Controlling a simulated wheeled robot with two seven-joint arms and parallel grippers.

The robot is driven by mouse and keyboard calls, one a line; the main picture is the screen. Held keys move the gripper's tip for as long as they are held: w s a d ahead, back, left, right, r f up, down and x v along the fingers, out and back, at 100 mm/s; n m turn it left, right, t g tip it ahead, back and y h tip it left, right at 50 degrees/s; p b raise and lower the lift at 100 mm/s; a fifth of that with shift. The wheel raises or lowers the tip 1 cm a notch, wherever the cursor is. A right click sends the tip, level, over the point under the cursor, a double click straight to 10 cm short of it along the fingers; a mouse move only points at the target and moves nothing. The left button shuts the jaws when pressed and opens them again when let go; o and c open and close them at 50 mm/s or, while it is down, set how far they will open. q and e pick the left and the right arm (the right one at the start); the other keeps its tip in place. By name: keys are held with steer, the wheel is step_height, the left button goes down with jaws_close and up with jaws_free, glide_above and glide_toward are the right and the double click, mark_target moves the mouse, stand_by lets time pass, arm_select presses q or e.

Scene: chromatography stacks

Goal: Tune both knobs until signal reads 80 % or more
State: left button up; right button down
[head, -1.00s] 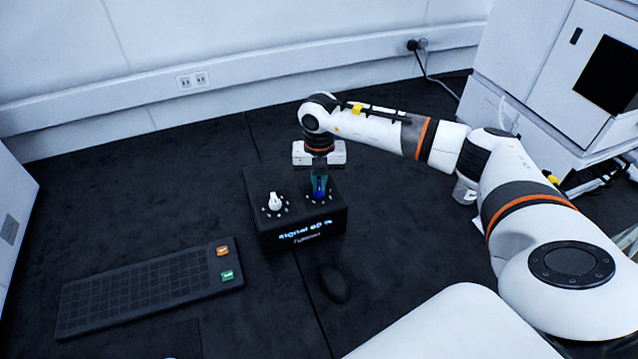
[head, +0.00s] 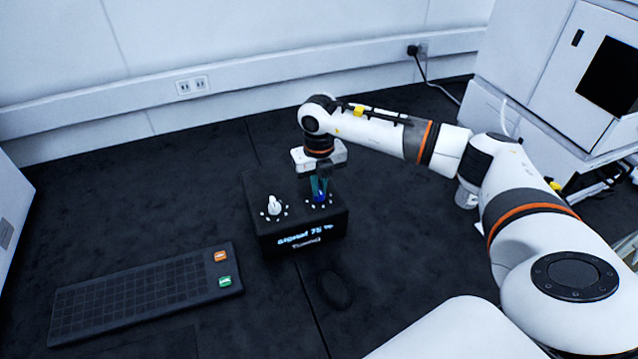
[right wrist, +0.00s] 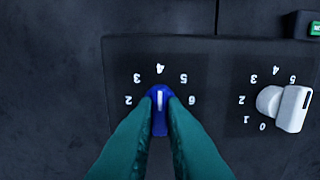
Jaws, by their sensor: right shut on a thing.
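The black tuner box (head: 262,228) stands on the dark bench, and its front display reads about "Signal 75 %", slightly blurred. Its white knob (head: 274,205) is on the left of the top face, with nothing touching it. Its blue knob (head: 320,197) is on the right. My right gripper (head: 319,188) points down from above and is shut on the blue knob. In the right wrist view the teal fingers (right wrist: 160,135) pinch the blue knob (right wrist: 160,97), whose white line points to about 4. The white knob (right wrist: 285,107) shows there too, at the right. My left gripper is not in view.
A black keyboard (head: 140,298) with an orange and a green key lies left of the box. A dark mouse (head: 335,289) lies in front of it. White instruments (head: 545,75) stand at the right. The bench behind the box is clear.

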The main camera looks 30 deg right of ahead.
steer(key=shift+r, duration=0.1)
steer(key=c, duration=1.5)
jaws_free()
step_height(320, 180, up, 12)
steer(key=shift+b, duration=1.05)
